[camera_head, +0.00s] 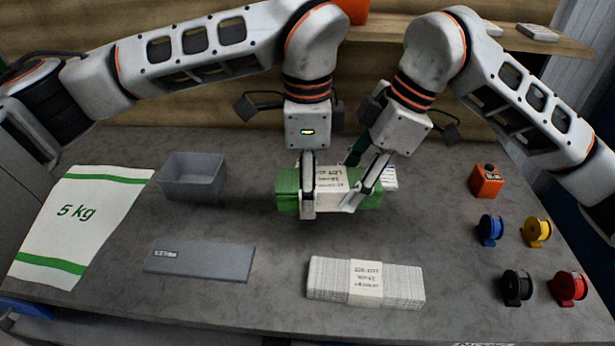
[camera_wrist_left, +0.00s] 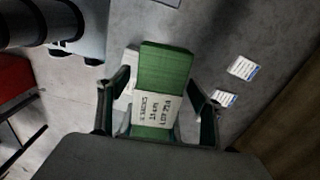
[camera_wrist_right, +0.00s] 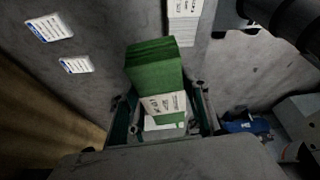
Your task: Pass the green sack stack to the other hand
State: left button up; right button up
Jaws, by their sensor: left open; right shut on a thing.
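The green sack stack (camera_head: 287,190), with a white printed band around its middle, is held level above the table between my two grippers. My right gripper (camera_head: 354,186) is shut on the stack, on the right part near the band. My left gripper (camera_head: 308,190) is around the stack just left of the band, with one finger in front; its other finger is hidden in the head view. In the left wrist view its fingers stand open on both sides of the stack (camera_wrist_left: 165,70), with gaps beside it. The stack (camera_wrist_right: 153,65) also shows between the fingers in the right wrist view.
A white banded stack (camera_head: 325,277) and a grey slab (camera_head: 200,262) lie in front. A grey bin (camera_head: 193,176) and a flat 5 kg sack (camera_head: 80,222) are at left. An orange device (camera_head: 487,181) and several coloured spools (camera_head: 491,229) stand at right.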

pick_arm(q)
jog(key=c, duration=1.4)
pick_arm(e)
jog(key=o, duration=1.4)
